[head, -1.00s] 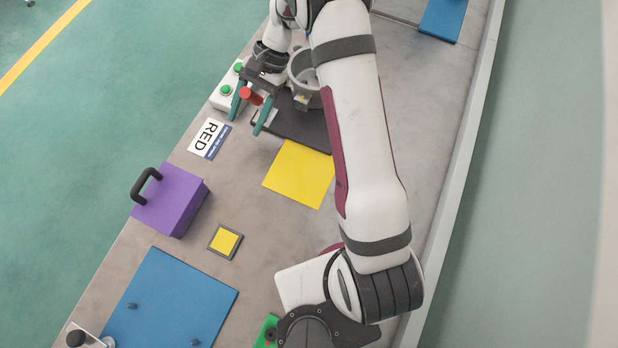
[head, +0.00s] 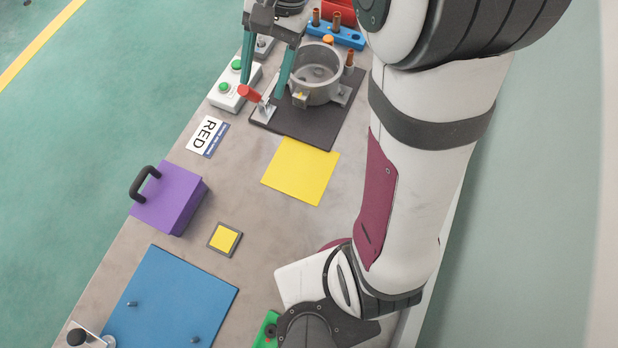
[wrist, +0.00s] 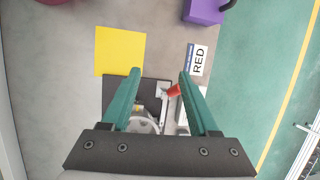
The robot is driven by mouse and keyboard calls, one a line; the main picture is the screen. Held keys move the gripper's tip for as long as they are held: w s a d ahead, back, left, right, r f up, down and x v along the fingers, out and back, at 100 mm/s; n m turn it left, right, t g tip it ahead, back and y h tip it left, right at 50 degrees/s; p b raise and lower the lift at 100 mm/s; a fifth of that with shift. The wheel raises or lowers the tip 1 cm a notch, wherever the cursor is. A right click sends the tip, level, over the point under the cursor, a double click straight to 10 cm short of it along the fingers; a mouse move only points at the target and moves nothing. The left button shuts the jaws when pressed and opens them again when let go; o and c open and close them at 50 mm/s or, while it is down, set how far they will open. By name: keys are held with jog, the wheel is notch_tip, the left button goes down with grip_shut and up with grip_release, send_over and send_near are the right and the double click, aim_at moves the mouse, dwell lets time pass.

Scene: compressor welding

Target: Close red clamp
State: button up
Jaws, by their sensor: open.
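The red clamp (head: 250,94) has a red handle on a metal bracket at the left edge of a dark plate (head: 290,135). Its handle tilts up and to the left. My gripper (head: 263,90) has green fingers, spread apart and empty, above the clamp. In the head view the handle shows between the two fingers, near the left one. In the wrist view the red handle (wrist: 174,91) lies between my fingertips (wrist: 160,72), close to the right finger. A grey cylindrical housing (head: 316,75) stands on the plate beside the clamp. I cannot tell whether the fingers touch the handle.
A white box with green buttons (head: 228,95) is left of the clamp. A RED label (head: 207,137) and a yellow sheet (head: 301,171) lie in front. A blue holder with copper pieces (head: 343,38) stands behind the housing. A purple block (head: 172,200) is farther forward.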

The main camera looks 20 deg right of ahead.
jog(key=s+f+n+t+h, duration=0.1)
jog(key=s+n+h, duration=0.1)
jog(key=s, duration=1.8)
jog(key=shift+s+a+f+n, duration=0.15)
jog(key=shift+s+f+n, duration=0.05)
jog(key=shift+n, duration=0.1)
